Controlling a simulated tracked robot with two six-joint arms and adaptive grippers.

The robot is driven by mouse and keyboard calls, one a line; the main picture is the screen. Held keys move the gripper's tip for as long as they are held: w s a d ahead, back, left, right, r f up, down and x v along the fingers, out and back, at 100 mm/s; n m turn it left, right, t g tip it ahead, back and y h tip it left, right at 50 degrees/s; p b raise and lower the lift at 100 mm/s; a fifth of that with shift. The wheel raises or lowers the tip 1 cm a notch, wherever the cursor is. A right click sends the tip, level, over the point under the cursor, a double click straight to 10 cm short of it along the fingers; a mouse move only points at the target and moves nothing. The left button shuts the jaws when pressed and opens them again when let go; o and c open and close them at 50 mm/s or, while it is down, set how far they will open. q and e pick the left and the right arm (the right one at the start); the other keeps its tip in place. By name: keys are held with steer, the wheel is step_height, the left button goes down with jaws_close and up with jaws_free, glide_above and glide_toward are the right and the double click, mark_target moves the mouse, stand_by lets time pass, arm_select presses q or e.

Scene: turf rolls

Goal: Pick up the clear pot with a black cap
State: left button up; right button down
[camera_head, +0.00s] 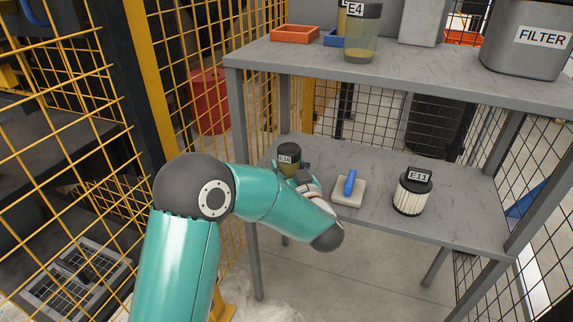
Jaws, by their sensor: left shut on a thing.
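My right gripper is out of view.
On the lower shelf are a pale block with a blue handle (349,184) and a white pleated filter labelled E11 (411,192). The upper shelf (400,73) overhangs behind, holding another clear jar labelled E4 (361,40), an orange tray (295,34) and a grey FILTER bin (525,40).

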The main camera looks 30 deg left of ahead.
arm_select(q)
steer(key=c, duration=0.3)
steer(key=shift+c, duration=0.2)
